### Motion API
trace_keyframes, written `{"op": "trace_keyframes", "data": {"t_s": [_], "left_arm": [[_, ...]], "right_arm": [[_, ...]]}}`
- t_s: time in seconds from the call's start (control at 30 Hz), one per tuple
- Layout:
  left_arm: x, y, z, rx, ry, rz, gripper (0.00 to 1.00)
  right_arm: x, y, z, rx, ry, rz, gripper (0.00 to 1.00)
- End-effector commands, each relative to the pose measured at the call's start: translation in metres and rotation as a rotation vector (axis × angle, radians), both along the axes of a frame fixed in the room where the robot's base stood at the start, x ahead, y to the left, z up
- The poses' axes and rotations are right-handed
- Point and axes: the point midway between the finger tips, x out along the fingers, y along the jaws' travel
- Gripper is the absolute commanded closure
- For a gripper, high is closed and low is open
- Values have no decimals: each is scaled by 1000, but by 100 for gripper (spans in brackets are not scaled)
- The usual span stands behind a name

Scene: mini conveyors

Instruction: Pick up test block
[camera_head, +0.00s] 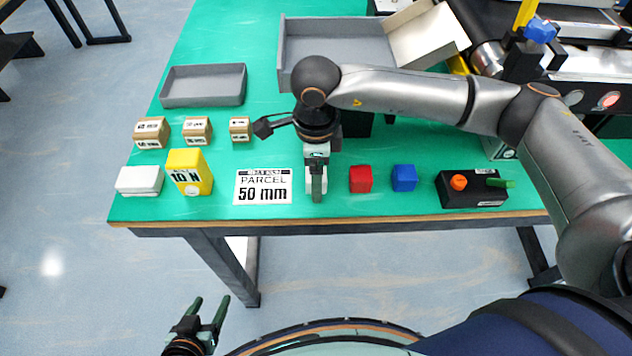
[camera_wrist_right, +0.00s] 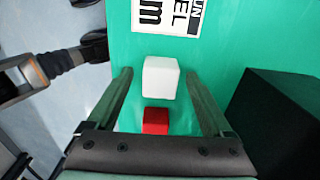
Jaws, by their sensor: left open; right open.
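A white block (camera_wrist_right: 160,77) lies on the green table between the parcel card and a red block (camera_head: 360,179). No block is marked as the test block. My right gripper (camera_head: 316,190) is over the white block, mostly covering it in the head view. In the right wrist view my right gripper (camera_wrist_right: 158,88) is open, its fingers on either side of the white block with gaps; contact cannot be told. The red block also shows there (camera_wrist_right: 155,121), nearer the gripper's palm. My left gripper (camera_head: 208,308) is open and empty, in front of the table.
The parcel card (camera_head: 262,187) and a yellow 10 N block (camera_head: 189,172) lie left. A blue block (camera_head: 404,178) and a black control box (camera_head: 472,188) stand right. Several small cartons (camera_head: 151,133), a grey tray (camera_head: 203,86) and a larger grey bin (camera_head: 335,30) are behind.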

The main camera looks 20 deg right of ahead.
Motion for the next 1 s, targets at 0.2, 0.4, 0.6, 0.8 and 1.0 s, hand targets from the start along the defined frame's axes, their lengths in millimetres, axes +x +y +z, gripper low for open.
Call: {"op": "trace_keyframes", "data": {"t_s": [0.2,0.4,0.6,0.8,1.0], "left_arm": [[4,-6,6,-9,-13,-10,38],[3,-5,5,-6,-13,-11,38],[1,-4,3,-4,-8,-9,38],[1,-1,2,0,-7,-5,38],[1,0,2,1,-7,-4,38]], "right_arm": [[0,0,-2,1,-1,-1,15],[0,0,-2,0,0,-1,35],[0,0,-2,0,0,-1,58],[0,0,-2,0,0,-1,80],[0,0,-2,0,-1,-1,100]]}}
